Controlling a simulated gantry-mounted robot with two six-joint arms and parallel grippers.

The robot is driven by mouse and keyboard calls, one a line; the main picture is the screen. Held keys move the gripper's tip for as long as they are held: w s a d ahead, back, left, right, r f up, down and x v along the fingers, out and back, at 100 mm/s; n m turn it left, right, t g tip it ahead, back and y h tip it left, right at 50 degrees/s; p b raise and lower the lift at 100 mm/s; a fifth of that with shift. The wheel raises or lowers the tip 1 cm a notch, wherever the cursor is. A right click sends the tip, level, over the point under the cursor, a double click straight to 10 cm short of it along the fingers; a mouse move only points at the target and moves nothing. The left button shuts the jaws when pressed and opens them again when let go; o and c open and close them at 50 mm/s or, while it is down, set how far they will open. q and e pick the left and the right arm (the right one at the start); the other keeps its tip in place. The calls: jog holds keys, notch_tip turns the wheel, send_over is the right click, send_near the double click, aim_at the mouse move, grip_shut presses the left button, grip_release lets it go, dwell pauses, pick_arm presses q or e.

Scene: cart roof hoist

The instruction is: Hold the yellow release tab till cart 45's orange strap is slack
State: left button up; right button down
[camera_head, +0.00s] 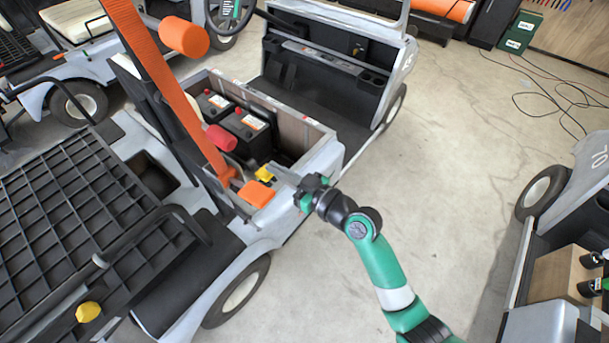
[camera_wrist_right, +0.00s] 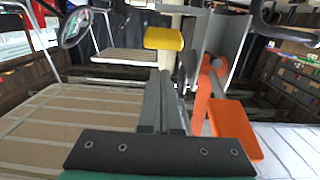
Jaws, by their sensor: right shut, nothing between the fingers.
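The yellow release tab (camera_head: 264,173) sits on the side edge of the open-bay cart, just beyond my right gripper's tips. It also shows in the right wrist view (camera_wrist_right: 164,38), straight ahead of the fingers. My right gripper (camera_head: 277,171) is shut and empty, its fingers pointing at the tab; I cannot tell whether they touch it. The orange strap (camera_head: 170,85) runs straight from the upper left down to the cart's side and looks taut. An orange block (camera_head: 256,193) lies at its lower end, also in the right wrist view (camera_wrist_right: 236,132). My left gripper is out of view.
Black batteries (camera_head: 245,129) sit in the cart's open bay. A red knob (camera_head: 221,138) and an orange cylinder (camera_head: 185,37) are near the strap. Another cart (camera_head: 575,195) stands at the right. The floor (camera_head: 450,130) between is mostly clear.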

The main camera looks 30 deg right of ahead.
jog(key=p+v, duration=0.1)
jog(key=v, duration=0.8)
jog(key=shift+r, duration=0.15)
dwell(2.7)
jog(key=w+a+r+n+t+y, duration=0.1)
jog(key=a+r+n+t+y, duration=0.15)
jog(key=r, duration=0.85)
jog(key=w+a+r+n+t+y, duration=0.15)
jog(key=a+r, duration=0.25)
jog(key=r, duration=0.7)
jog(key=s+d+r+m+t+h, duration=0.2)
jog(key=s+r+m+t+h, duration=0.3)
jog(key=r, duration=0.6)
jog(key=s+d+r+m+t+h, duration=0.25)
jog(key=s+r, duration=0.35)
jog(key=r, duration=0.6)
notch_tip(320, 180, up, 34)
jog(key=p, duration=3.4)
jog(key=shift+n, duration=0.35)
